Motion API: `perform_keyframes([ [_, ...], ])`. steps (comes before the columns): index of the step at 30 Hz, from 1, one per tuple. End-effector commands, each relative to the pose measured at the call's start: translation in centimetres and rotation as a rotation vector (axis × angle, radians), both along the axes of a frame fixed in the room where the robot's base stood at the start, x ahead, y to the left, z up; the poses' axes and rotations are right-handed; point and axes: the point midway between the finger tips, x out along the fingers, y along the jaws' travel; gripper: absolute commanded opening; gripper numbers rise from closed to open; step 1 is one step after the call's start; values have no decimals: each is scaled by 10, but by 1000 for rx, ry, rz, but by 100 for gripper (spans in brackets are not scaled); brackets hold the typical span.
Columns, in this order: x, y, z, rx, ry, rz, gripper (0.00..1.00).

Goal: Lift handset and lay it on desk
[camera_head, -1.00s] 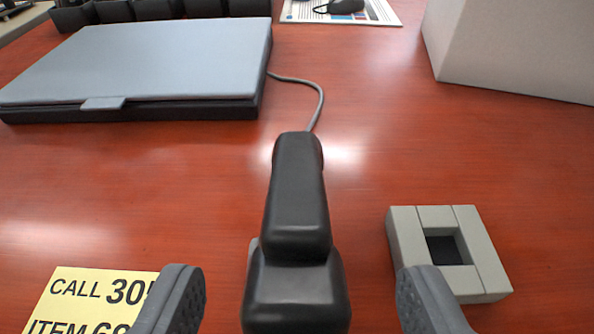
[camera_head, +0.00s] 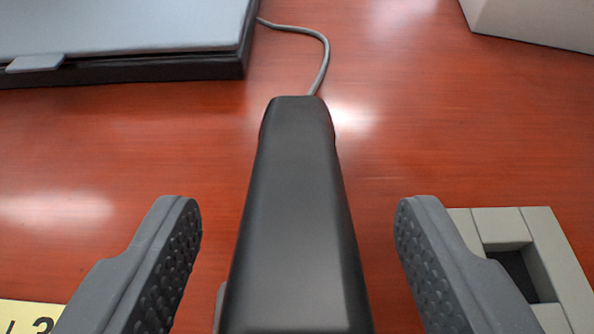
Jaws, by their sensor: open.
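The black handset (camera_head: 292,210) fills the middle of the view, running from the bottom edge up to a rounded far end. A grey cord (camera_head: 323,55) leads away behind it. A small light-grey edge shows at its lower left; the rest of what is below it is hidden. My gripper (camera_head: 298,215) is open, with one finger on each side of the handset. Clear gaps show between both fingers and the handset, so neither touches it. The desk (camera_head: 420,120) is glossy red-brown wood.
A grey-topped, black-sided flat case (camera_head: 120,35) lies at the upper left. A beige square block with a dark recess (camera_head: 555,270) sits beyond the right finger. A yellow note (camera_head: 25,315) is at the lower left. A pale box (camera_head: 540,20) stands at the upper right. Bare desk lies between them.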

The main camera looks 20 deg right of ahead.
Motion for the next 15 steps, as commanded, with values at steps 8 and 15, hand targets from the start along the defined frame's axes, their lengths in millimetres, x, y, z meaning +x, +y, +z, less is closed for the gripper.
perform_keyframes([
  [8,0,0,0,0,-1,0,17],
  [15,0,0,1,-1,-1,0,11],
])
